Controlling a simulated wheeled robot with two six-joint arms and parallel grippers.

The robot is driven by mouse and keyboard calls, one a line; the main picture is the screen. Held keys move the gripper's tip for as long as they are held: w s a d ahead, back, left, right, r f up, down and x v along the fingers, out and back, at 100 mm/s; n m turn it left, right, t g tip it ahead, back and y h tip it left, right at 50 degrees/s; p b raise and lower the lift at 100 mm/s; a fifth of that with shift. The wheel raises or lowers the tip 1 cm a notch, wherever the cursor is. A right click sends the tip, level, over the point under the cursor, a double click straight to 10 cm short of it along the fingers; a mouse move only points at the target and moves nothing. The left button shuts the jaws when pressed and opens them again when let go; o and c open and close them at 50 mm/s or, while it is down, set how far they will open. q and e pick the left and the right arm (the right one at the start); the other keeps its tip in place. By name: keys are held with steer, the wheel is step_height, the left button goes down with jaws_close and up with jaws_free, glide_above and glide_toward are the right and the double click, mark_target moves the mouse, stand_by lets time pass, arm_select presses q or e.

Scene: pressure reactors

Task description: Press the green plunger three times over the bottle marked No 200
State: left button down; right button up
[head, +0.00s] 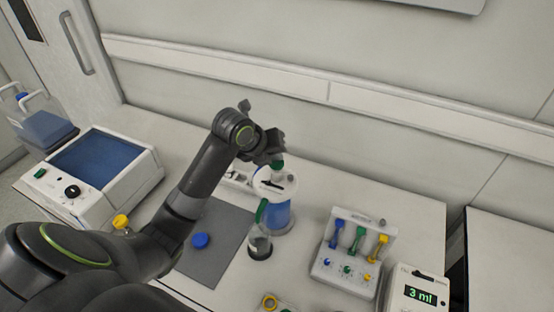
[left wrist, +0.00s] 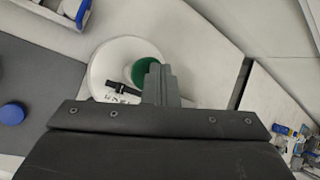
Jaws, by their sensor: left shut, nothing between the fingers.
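The dispenser (head: 277,218) is a bottle of blue liquid with a white round top. Its green plunger (head: 277,166) is directly below my left gripper (head: 272,155). In the left wrist view my left gripper (left wrist: 160,84) is shut and empty, with its fingertips overlapping the edge of the green plunger (left wrist: 146,68) on the white top (left wrist: 190,55). I cannot tell whether they touch it. A green spout (head: 262,210) points down over a small clear bottle (head: 259,243) in front of the dispenser. No number is readable on this bottle. My right gripper is not in view.
A grey mat (head: 207,262) with a blue cap (head: 200,240) lies left of the bottle. A white rack (head: 345,273) with blue, green and yellow tools stands to the right, beside a display (head: 420,295) reading 3 ml. A blue-topped device (head: 100,165) stands at left.

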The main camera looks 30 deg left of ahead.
mark_target(275, 163)
arm_select(q)
steer(key=shift+f+b, duration=0.3)
steer(key=shift+f, duration=0.3)
steer(key=shift+r, duration=0.15)
steer(key=shift+r+p, duration=1.05)
step_height(275, 163, up, 6)
steer(key=p, duration=0.5)
stand_by(2.3)
